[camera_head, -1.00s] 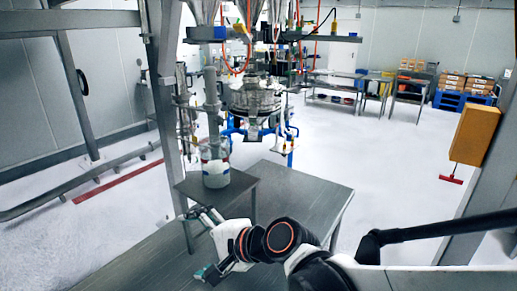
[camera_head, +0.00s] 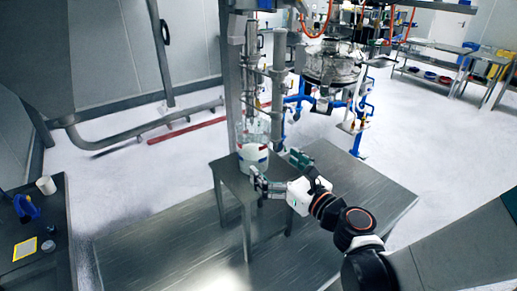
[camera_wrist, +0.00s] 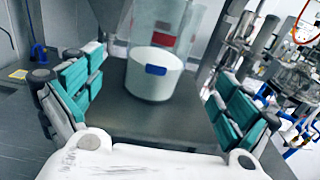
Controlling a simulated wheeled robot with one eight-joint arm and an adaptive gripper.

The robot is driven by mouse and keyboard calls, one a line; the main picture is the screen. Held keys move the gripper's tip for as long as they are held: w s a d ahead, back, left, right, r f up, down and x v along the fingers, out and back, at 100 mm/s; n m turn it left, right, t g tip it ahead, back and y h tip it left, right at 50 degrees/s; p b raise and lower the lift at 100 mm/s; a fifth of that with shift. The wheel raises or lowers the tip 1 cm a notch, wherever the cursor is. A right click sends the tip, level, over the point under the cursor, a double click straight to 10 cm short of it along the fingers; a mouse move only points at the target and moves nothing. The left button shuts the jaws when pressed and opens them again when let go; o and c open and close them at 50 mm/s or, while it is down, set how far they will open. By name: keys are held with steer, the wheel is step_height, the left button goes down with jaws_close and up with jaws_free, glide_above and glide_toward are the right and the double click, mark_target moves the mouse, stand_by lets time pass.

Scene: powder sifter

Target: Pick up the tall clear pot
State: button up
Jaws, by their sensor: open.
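The tall clear pot (camera_head: 252,143) stands upright on a small raised metal stand (camera_head: 228,178). White material fills its lower part, and red and blue patches show on its wall. In the wrist view the pot (camera_wrist: 157,66) is ahead between the fingers, its top cut off by the frame. My gripper (camera_head: 277,172) is at the front right of the pot, close to the stand top. In the wrist view my gripper (camera_wrist: 150,95) is open, with teal pads on both sides. The pads appear apart from the pot, and nothing is between them.
The stand is on a wide metal platform (camera_head: 180,235). The sifter (camera_head: 333,65) with pipes and blue supports is behind to the right. A metal post (camera_head: 232,70) rises just behind the pot. A dark table (camera_head: 62,225) at left holds a white cup (camera_head: 46,185) and a blue item (camera_head: 27,207).

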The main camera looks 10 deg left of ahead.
mark_target(254, 148)
steer(key=x, duration=0.9)
steer(key=shift+a+r, duration=0.1)
steer(key=shift+s, duration=0.1)
steer(key=c, duration=1.5)
steer(key=shift+o, duration=0.2)
steer(key=shift+r, duration=0.15)
